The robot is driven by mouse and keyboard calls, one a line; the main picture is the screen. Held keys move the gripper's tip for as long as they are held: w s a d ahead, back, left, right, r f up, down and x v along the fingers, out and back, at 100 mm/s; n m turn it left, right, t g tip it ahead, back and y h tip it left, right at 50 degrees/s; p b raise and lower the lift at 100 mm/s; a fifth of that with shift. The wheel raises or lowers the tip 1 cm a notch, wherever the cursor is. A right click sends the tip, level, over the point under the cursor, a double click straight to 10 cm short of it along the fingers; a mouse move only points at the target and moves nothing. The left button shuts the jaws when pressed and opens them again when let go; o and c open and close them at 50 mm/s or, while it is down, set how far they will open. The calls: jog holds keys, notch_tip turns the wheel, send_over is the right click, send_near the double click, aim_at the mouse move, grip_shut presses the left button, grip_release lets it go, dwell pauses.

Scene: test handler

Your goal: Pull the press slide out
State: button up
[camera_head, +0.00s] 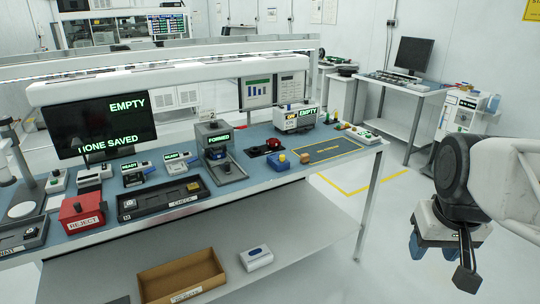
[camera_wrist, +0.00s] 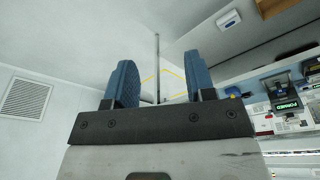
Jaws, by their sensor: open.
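The press (camera_head: 212,138) is a grey upright unit with a green "FORMED" display, standing on the middle of the blue bench top. A dark block shows in its opening, above a grey base (camera_head: 232,172) that reaches toward the bench's front edge. I cannot tell how far the slide sits in or out. My gripper (camera_head: 430,248) is at the right, well away from the bench, with blue fingers pointing down. In the wrist view its fingers (camera_wrist: 161,65) are apart with nothing between them. The press (camera_wrist: 285,95) shows there at the far right edge.
A red reject bin (camera_head: 82,213) and a black check tray (camera_head: 160,197) lie left of the press. A blue-and-yellow item (camera_head: 280,162) and a marked mat (camera_head: 325,150) lie to its right. A cardboard box (camera_head: 180,277) is on the lower shelf. Open floor separates my gripper from the bench.

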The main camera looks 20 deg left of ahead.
jog(key=w+a+r+n, duration=0.2)
jog(key=w+a, duration=0.3)
jog(key=w, duration=0.4)
jog(key=w+a+r+n, duration=0.2)
jog(key=w+a+r, duration=0.15)
jog(key=w, duration=0.45)
jog(key=n+g, duration=0.2)
jog(key=n, duration=1)
send_over(227, 162)
jog(key=d, duration=0.1)
notch_tip(227, 162, down, 17)
jog(key=shift+s+f, duration=0.1)
jog(key=shift+s, duration=0.05)
jog(key=shift+a+f, duration=0.3)
jog(key=shift+a, duration=0.2)
jog(key=shift+f, duration=0.1)
jog(key=shift+f, duration=3.85)
